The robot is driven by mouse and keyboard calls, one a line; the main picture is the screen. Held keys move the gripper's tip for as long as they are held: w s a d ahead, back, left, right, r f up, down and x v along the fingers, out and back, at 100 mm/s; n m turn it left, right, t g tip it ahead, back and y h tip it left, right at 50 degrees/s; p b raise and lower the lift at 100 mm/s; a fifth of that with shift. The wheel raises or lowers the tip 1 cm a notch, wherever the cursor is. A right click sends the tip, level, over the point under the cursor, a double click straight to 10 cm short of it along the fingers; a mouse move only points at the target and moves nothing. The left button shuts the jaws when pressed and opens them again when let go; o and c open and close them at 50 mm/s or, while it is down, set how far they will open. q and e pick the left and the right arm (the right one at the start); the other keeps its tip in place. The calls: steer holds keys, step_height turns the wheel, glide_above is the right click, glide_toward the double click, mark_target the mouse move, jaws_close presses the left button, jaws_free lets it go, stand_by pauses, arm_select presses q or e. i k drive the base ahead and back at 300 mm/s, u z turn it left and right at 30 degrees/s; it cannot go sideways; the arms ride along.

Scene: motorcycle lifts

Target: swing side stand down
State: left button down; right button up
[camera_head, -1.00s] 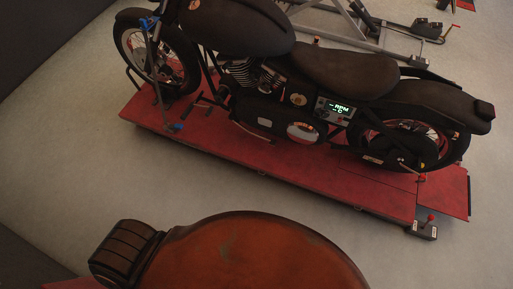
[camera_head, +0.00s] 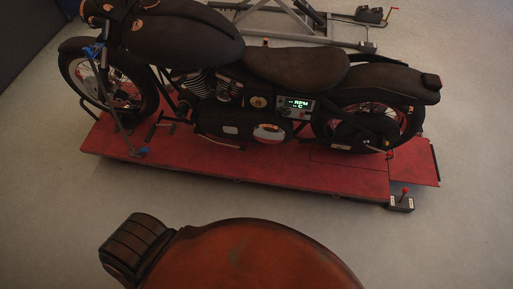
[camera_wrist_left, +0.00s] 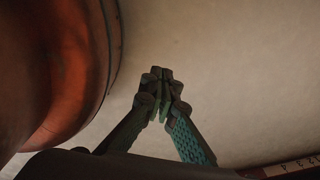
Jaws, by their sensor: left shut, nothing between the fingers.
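A dark motorcycle (camera_head: 296,66) stands upright on a red lift platform (camera_head: 250,174) in the head view, its front wheel to the left. A thin dark bar (camera_head: 222,143) shows low along its near side; I cannot tell whether it is the side stand. My left gripper (camera_wrist_left: 160,76) is in the left wrist view, shut and empty, above bare pale floor. It is not touching the motorcycle. Neither gripper is in the head view, and my right gripper is in no view.
A blue-ended strap (camera_head: 119,115) runs from the front of the motorcycle to the platform. A red-knobbed pedal box (camera_head: 401,202) is at the platform's right front. A grey lift frame (camera_head: 300,24) stands behind.

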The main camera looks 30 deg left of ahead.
mark_target(242, 149)
steer(key=z, duration=0.35)
steer(key=i, duration=0.9)
steer(key=u, duration=1.65)
